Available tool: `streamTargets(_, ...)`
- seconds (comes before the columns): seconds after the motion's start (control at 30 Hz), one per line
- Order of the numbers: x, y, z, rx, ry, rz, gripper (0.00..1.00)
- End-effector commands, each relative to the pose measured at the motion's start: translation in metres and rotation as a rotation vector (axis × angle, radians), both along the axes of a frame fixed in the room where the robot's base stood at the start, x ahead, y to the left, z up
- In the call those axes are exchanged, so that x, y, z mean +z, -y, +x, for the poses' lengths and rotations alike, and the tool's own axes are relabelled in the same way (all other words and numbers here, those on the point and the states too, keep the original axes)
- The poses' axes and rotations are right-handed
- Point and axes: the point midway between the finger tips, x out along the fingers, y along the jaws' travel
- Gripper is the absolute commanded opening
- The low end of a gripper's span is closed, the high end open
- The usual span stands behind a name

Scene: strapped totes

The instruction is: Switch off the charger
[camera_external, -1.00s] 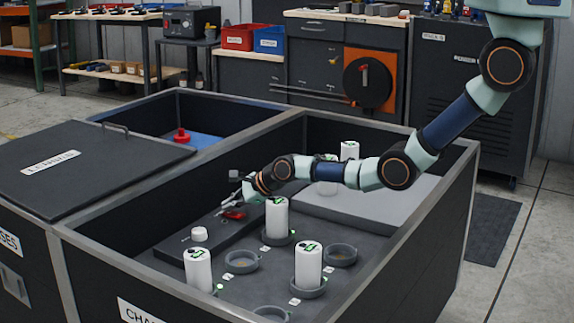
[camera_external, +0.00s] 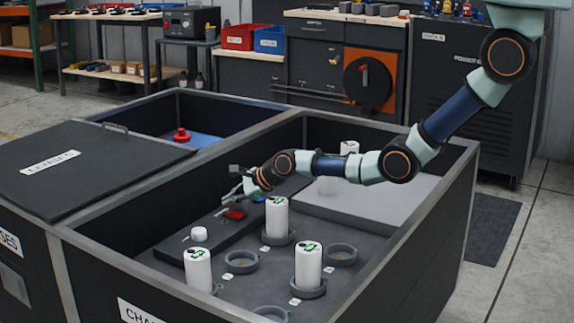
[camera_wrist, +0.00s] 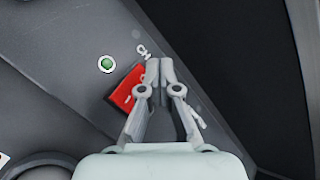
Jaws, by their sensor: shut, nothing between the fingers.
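The charger's dark raised panel (camera_external: 185,250) lies inside the front tote. Its red switch (camera_external: 235,214) also shows in the wrist view (camera_wrist: 125,90), with white marks on it, partly covered by a finger. A round green lamp (camera_wrist: 107,64) sits beside the switch. My gripper (camera_external: 232,198) is above the panel near the switch; in the wrist view its fingertips (camera_wrist: 160,63) are together and empty, just right of the switch. I cannot tell whether they touch the panel. A white knob (camera_external: 199,234) stands on the panel.
White cylinders stand in the tote, including one at the front left (camera_external: 198,270), one at the front right (camera_external: 308,264) and one in the middle (camera_external: 277,217). Empty round cups (camera_external: 241,262) lie between them. The tote's tall walls (camera_external: 415,235) surround the area.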

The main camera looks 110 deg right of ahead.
Motion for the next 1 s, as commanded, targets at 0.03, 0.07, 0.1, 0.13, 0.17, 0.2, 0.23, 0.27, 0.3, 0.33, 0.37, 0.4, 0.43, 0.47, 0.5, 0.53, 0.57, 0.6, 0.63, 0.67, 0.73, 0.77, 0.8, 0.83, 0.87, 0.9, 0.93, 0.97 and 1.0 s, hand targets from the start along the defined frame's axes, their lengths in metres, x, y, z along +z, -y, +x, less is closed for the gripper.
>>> streamTargets(0.03, 0.002, 0.0, 0.0, 0.0, 0.0, 0.0, 0.0)
streamTargets(0.07, 0.004, 0.0, 0.0, 0.0, 0.0, 0.0, 0.0)
streamTargets(0.1, 0.007, 0.0, 0.0, 0.0, 0.0, 0.0, 0.0)
streamTargets(0.13, 0.01, 0.0, 0.0, 0.0, 0.0, 0.0, 0.0)
streamTargets(0.17, 0.013, -0.001, -0.001, 0.0, 0.0, 0.0, 0.0)
streamTargets(0.2, 0.017, -0.001, -0.001, 0.0, 0.0, 0.0, 0.0)
streamTargets(0.23, 0.02, -0.001, -0.001, 0.0, 0.0, 0.0, 0.0)
streamTargets(0.27, 0.023, -0.002, -0.001, 0.0, 0.0, 0.0, 0.0)
streamTargets(0.3, 0.026, -0.002, -0.001, 0.0, 0.0, 0.0, 0.0)
streamTargets(0.33, 0.029, -0.002, -0.002, 0.0, 0.0, 0.0, 0.0)
streamTargets(0.37, 0.032, -0.002, -0.002, 0.0, 0.0, 0.0, 0.0)
streamTargets(0.4, 0.035, -0.003, -0.002, 0.0, 0.0, 0.0, 0.0)
streamTargets(0.43, 0.038, -0.003, -0.002, 0.0, 0.0, 0.0, 0.0)
streamTargets(0.47, 0.04, -0.003, -0.003, 0.0, 0.0, 0.0, 0.0)
streamTargets(0.5, 0.044, -0.004, -0.003, 0.0, 0.0, 0.0, 0.0)
streamTargets(0.53, 0.046, -0.004, -0.003, 0.0, 0.0, 0.0, 0.0)
streamTargets(0.57, 0.049, -0.004, -0.003, 0.0, 0.0, 0.0, 0.0)
streamTargets(0.6, 0.051, -0.005, -0.004, 0.0, 0.0, 0.0, 0.0)
streamTargets(0.63, 0.052, -0.005, -0.004, 0.0, 0.0, 0.0, 0.0)
streamTargets(0.67, 0.052, -0.005, -0.004, 0.001, 0.0, 0.001, 0.0)
streamTargets(0.73, 0.05, -0.005, -0.004, 0.0, 0.0, 0.0, 0.0)
streamTargets(0.77, 0.05, -0.005, -0.004, 0.0, 0.0, 0.0, 0.0)
streamTargets(0.8, 0.049, -0.005, -0.004, 0.0, 0.0, 0.0, 0.0)
streamTargets(0.83, 0.049, -0.005, -0.004, 0.0, 0.0, 0.0, 0.0)
streamTargets(0.87, 0.049, -0.005, -0.004, 0.0, 0.0, 0.0, 0.0)
streamTargets(0.9, 0.049, -0.005, -0.004, 0.0, 0.0, 0.0, 0.0)
streamTargets(0.93, 0.049, -0.005, -0.004, 0.0, 0.0, 0.0, 0.0)
streamTargets(0.97, 0.049, -0.005, -0.004, 0.0, 0.0, 0.0, 0.0)
streamTargets(1.0, 0.049, -0.005, -0.004, 0.0, 0.0, 0.0, 0.0)
